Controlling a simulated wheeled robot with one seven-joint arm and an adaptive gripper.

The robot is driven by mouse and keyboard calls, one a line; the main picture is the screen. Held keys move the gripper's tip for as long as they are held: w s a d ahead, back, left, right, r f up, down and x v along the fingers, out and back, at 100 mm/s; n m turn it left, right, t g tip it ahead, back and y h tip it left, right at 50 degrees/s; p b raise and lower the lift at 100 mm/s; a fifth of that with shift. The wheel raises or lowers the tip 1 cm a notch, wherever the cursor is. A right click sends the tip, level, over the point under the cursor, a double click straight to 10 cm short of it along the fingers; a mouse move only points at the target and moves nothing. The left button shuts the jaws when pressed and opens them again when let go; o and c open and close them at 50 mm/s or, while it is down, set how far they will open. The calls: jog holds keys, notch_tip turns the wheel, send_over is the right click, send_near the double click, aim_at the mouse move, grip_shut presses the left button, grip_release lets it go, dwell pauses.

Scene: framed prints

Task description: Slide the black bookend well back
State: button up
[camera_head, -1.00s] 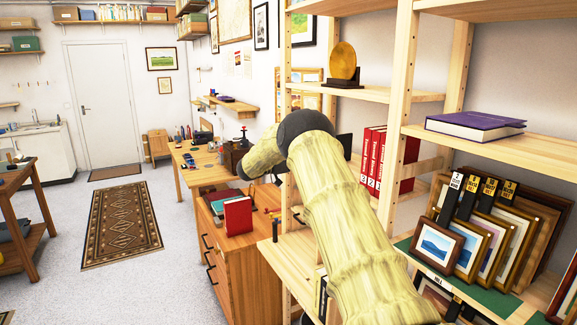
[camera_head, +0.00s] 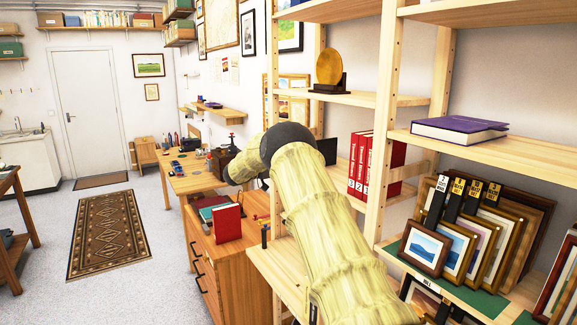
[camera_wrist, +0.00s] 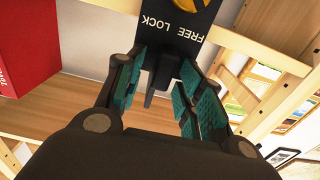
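In the wrist view, a black plate (camera_wrist: 185,32) lettered FREE and LOCK, with a yellow mark, stands just past the fingertips and appears to be the bookend. A narrow black part reaches down from it between my fingers. My gripper (camera_wrist: 165,82) is open, its teal-padded fingers on either side of that part; contact cannot be told. Red books (camera_head: 375,163) stand on the middle shelf in the head view, and a red cover (camera_wrist: 28,48) shows at left in the wrist view. My arm hides the gripper in the head view. A dark shape beside the books cannot be identified surely.
The wooden shelf unit (camera_head: 388,110) has uprights close to my arm. A round gold plate (camera_head: 329,66) stands on the shelf above, a purple book (camera_head: 460,128) lies at right, and framed prints (camera_head: 460,250) stand below. A wooden cabinet (camera_head: 215,262) is at left.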

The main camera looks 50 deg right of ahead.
jog(key=shift+a, duration=0.15)
jog(key=v, duration=1.1)
jog(key=shift+w+a, duration=0.2)
jog(key=shift+a, duration=0.1)
